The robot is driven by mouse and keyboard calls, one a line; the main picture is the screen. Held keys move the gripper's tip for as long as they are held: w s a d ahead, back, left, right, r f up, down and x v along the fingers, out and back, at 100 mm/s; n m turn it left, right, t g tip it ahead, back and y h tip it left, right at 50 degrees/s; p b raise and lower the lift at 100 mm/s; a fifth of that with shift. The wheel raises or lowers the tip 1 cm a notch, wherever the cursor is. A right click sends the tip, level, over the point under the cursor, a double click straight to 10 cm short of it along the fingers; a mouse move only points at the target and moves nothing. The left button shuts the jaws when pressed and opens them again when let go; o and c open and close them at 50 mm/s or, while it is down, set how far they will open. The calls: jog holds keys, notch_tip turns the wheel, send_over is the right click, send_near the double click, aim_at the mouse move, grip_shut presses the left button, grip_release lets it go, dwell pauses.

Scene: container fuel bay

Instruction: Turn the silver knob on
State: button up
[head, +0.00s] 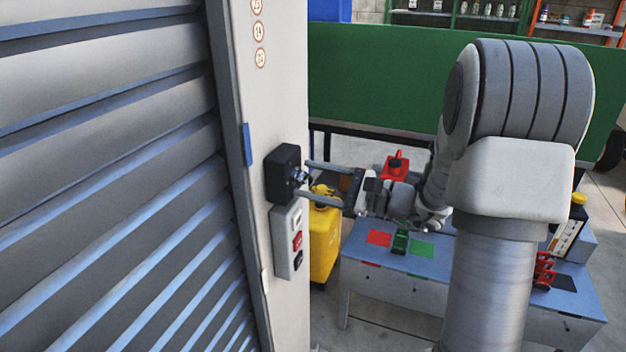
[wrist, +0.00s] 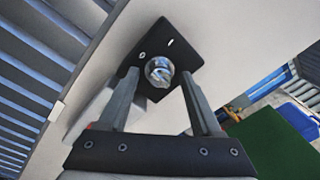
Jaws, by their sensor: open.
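The silver knob (wrist: 159,71) is round and shiny and sits on a black box (wrist: 183,50) fixed to the light post. In the head view the black box (head: 283,173) is left of my gripper, and the knob (head: 300,177) shows small on its right side. My gripper (head: 305,181) is open. Its two fingers reach toward the box, one above and one below the knob. In the wrist view my gripper (wrist: 155,95) has one finger on each side of the knob, with gaps visible. I cannot tell whether the fingertips touch the box.
Below the black box is a grey switch panel (head: 285,243) with red and black switches. A slatted shutter (head: 110,180) fills the left. A yellow container (head: 324,240) stands behind the post.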

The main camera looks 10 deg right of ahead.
grip_shut()
jog(key=shift+m+p, duration=0.3)
jog(key=shift+p, duration=0.05)
jog(key=shift+r+m+p, duration=0.2)
jog(key=shift+m+p, duration=0.7)
jog(key=m+p, duration=0.4)
jog(key=shift+d+r+p, duration=0.1)
jog(key=shift+p, duration=0.2)
jog(key=m+p, duration=0.3)
jog(key=shift+g, duration=0.3)
jog(key=shift+f+m+p, duration=0.2)
jog(key=shift+m+p, duration=0.9)
jog(key=shift+m, duration=0.1)
jog(key=shift+f, duration=0.1)
